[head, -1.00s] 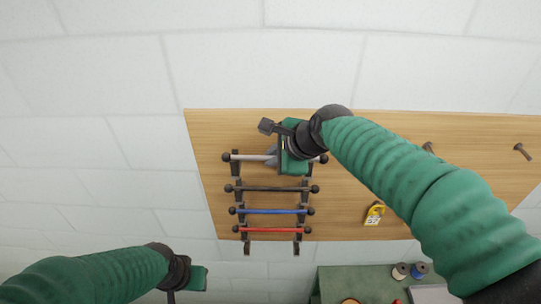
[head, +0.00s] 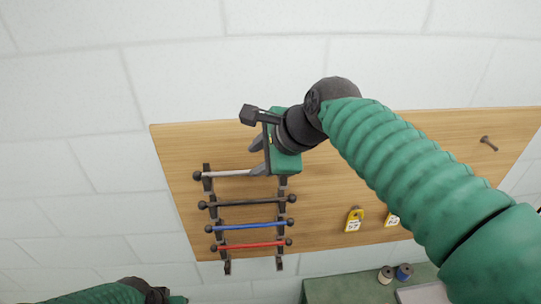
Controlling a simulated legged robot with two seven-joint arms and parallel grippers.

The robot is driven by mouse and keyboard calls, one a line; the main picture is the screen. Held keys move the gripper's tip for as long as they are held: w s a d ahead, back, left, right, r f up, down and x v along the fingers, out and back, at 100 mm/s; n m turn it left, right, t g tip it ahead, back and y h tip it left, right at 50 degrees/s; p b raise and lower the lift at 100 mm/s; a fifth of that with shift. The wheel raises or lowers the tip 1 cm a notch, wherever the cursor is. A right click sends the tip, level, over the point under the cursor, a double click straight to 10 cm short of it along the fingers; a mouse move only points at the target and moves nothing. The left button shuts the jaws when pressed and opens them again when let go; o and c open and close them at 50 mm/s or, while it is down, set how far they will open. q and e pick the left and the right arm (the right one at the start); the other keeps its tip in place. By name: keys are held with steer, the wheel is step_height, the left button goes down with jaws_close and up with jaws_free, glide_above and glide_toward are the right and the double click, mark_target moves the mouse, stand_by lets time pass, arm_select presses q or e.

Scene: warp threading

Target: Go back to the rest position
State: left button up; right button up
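My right gripper (head: 254,157) is in front of the wooden board (head: 180,150), just above the right part of the top rod. Its two grey fingers are apart, with nothing seen between them. A dark rack (head: 206,178) on the board holds a light grey rod (head: 230,173), a black rod (head: 246,203), a blue rod (head: 248,226) and a red rod (head: 247,246). The right end of the grey rod is hidden behind or near my gripper. Only the top of my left gripper (head: 178,300) shows at the bottom edge; its fingers are out of view.
Two yellow tags (head: 354,220) hang on the board, the right one partly behind my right arm. A dark peg (head: 489,144) sticks out at the right. Below is a green surface (head: 335,288) with two spools (head: 404,272) and a grey tray (head: 424,294). The left wall area is clear.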

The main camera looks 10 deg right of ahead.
steer(key=s+a+b+v, duration=0.1)
steer(key=b+v, duration=0.1)
steer(key=v, duration=0.6)
steer(key=d+f+n+g+h+b, duration=0.1)
steer(key=d+f+n+b, duration=0.2)
steer(key=f, duration=0.8)
steer(key=d+f+n+h+b, duration=0.1)
steer(key=d+f+n+b, duration=0.2)
steer(key=f, duration=0.8)
steer(key=d+f+n+g+h+b, duration=0.15)
steer(key=f+b, duration=0.35)
steer(key=f, duration=0.6)
steer(key=s+d+f+n+b, duration=0.2)
steer(key=s+f+n+b, duration=0.1)
steer(key=f, duration=0.6)
steer(key=s+d+f+n+g+h+b, duration=0.1)
steer(key=s+d+f+n+b, duration=0.1)
steer(key=s+f, duration=0.3)
steer(key=s+d+f+n+b, duration=0.3)
steer(key=s+f+n+b, duration=0.1)
steer(key=f, duration=0.9)
steer(key=shift+s+f, duration=0.3)
steer(key=shift+s, duration=0.15)
